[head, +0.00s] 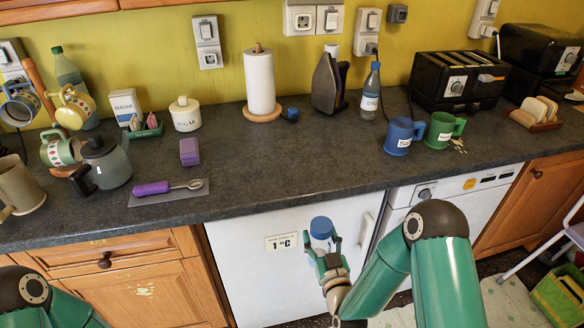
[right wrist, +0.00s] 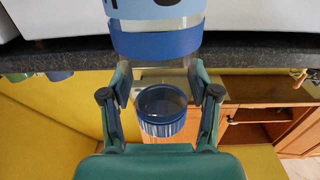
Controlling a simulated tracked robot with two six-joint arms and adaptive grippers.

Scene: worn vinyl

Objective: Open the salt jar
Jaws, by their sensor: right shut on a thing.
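The salt jar (head: 321,229) has a blue lid and a pale, see-through body. It stands out in front of the white appliance door, below the counter edge. My right gripper (head: 323,247) is shut on its body, one finger on each side. In the right wrist view the jar (right wrist: 158,44) shows a blue band, a pale blue part with cut-off dark lettering, and a ribbed blue end (right wrist: 162,124) beyond the fingers (right wrist: 160,88). The lid looks to be on, though part of the jar is hidden. My left gripper is out of view; only its arm shows at lower left.
The dark counter (head: 290,165) carries a blue mug (head: 398,138), a green mug (head: 439,134), a paper towel roll (head: 260,85), an iron (head: 326,85) and a toaster (head: 460,85). A purple-handled tool (head: 153,188) lies near the front edge. The counter's middle is clear.

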